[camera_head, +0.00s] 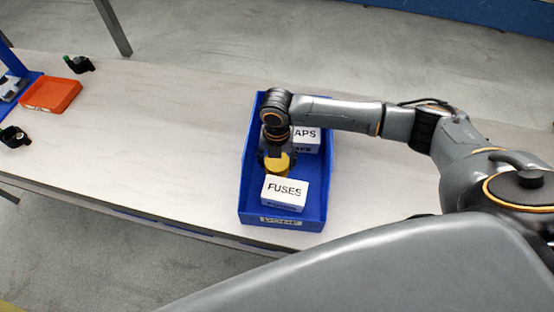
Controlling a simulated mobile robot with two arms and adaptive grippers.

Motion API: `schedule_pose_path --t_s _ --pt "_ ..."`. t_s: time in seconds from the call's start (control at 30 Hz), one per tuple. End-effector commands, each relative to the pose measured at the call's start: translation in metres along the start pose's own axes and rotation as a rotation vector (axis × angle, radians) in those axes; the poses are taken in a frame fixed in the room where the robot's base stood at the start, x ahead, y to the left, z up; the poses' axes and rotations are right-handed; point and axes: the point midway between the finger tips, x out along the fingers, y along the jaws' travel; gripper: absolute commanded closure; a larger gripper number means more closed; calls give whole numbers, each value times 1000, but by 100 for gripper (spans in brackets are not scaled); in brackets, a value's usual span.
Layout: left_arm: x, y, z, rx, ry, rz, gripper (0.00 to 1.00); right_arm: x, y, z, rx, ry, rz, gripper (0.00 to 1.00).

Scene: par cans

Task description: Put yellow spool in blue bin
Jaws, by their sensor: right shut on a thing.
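The blue bin (247,150) stands on the table and holds a white box marked FUSES (285,190) at its near end and another white box (306,135) whose label shows "APS" farther back. The yellow spool (283,165) is between these boxes as I look down, within the bin's outline. My right gripper (276,160) points down over the bin and is shut on the yellow spool. The gripper and wrist hide part of the spool, and I cannot tell whether it touches the bin floor. My left gripper is not in view.
An orange tray (52,94) lies at the left of the table, with dark parts (79,64) near it and a blue stand (14,75) at the edge. The table (160,130) between these and the bin is clear.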

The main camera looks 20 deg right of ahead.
Motion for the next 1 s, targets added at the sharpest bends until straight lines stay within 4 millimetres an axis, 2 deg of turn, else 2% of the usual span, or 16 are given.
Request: schedule_pose_path --t_s 0.03,0.07,0.17,0.47,0.6,0.77,1.0 --pt "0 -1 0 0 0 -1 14 2 0 0 0 1 0 75" --pt "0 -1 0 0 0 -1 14 2 0 0 0 1 -1 35" --pt "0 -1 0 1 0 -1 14 2 0 0 0 1 -1 15" --pt "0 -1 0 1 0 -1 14 2 0 0 0 0 -1 15" --pt "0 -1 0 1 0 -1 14 -5 0 1 1 -2 1 15" --pt "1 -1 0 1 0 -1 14 -32 0 1 -1 -3 2 15" --pt "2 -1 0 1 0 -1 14 -84 1 1 0 -3 3 15"
